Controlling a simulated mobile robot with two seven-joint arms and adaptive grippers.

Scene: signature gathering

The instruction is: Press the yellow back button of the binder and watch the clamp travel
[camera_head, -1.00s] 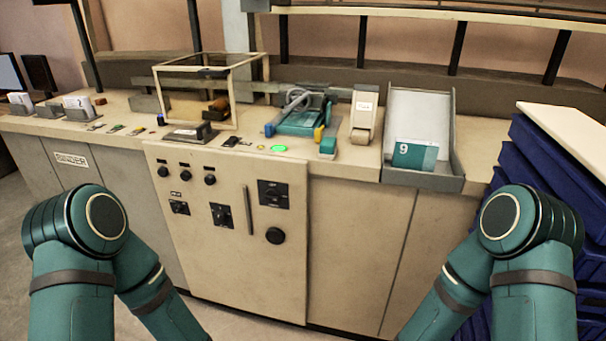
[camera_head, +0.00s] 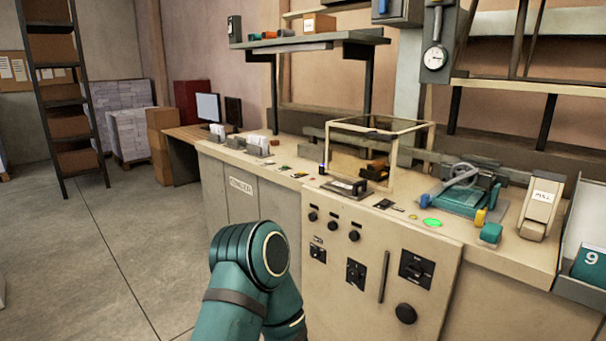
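The binder is the long beige machine (camera_head: 385,272), with a white name label (camera_head: 241,186) on its left front panel. On its top, a large bright green button (camera_head: 432,222) stands out. A small yellow button (camera_head: 412,217) lies just left of the green one. A clear-sided frame (camera_head: 378,126) covers part of the deck, with a brown and dark part (camera_head: 376,170) inside. Which part is the clamp I cannot tell for sure. My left arm's elbow shows at the bottom centre, in front of the machine. Neither gripper is in view.
A beige dispenser (camera_head: 541,207) and a grey tray (camera_head: 579,284) stand farther right. Black knobs (camera_head: 405,313) and a vertical handle line the front panel. Open floor (camera_head: 95,240) lies left; a shelf rack (camera_head: 60,95) stands behind.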

